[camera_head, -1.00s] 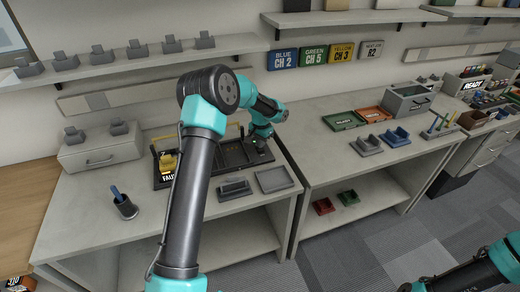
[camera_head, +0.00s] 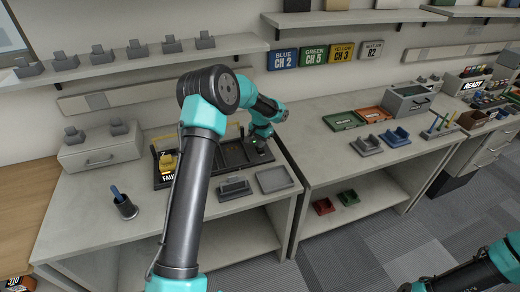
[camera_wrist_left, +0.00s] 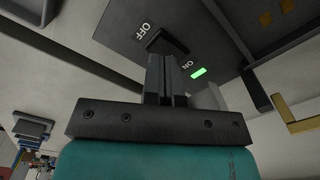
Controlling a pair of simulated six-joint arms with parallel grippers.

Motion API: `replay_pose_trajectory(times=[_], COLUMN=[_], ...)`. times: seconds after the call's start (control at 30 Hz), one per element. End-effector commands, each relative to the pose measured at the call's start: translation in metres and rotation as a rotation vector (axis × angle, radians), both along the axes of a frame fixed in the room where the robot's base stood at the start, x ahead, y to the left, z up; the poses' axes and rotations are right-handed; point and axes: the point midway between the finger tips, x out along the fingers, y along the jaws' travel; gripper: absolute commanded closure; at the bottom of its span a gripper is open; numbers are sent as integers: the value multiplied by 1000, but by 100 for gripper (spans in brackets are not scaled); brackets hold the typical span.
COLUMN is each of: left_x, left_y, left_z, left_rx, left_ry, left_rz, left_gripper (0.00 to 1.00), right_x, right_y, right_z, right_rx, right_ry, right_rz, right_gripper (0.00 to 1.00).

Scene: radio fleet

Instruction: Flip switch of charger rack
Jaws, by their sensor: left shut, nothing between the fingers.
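The charger rack (camera_head: 233,160) is a dark tray with bays on the left table, partly hidden behind my left arm. In the left wrist view its dark panel (camera_wrist_left: 222,45) carries OFF and ON labels, a black switch (camera_wrist_left: 165,42) between them, and a lit green light (camera_wrist_left: 199,72) beside ON. My left gripper (camera_head: 259,149) is at the rack's right end. In the left wrist view the gripper (camera_wrist_left: 164,62) is shut and empty, its tips close to the switch and overlapping its lower edge; I cannot tell whether they touch. My right gripper is out of view.
A yellow radio (camera_head: 167,162) stands at the rack's left end. A grey tray (camera_head: 273,180) and a dark grey holder (camera_head: 235,188) lie in front. A cup (camera_head: 126,208) stands at left. Green (camera_head: 343,121) and orange (camera_head: 373,114) trays are on the right table.

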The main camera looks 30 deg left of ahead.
Motion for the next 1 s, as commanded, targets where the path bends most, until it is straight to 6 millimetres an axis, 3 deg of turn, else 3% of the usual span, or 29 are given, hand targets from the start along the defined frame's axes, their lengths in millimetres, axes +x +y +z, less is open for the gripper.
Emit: replay_pose_trajectory(times=[1.0], left_x=[0], left_y=[0], left_z=[-7], left_rx=[0], left_ry=[0], left_rz=[0], left_gripper=[100], right_x=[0], right_y=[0], right_z=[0], right_rx=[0], right_ry=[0], right_rz=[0], right_gripper=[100])
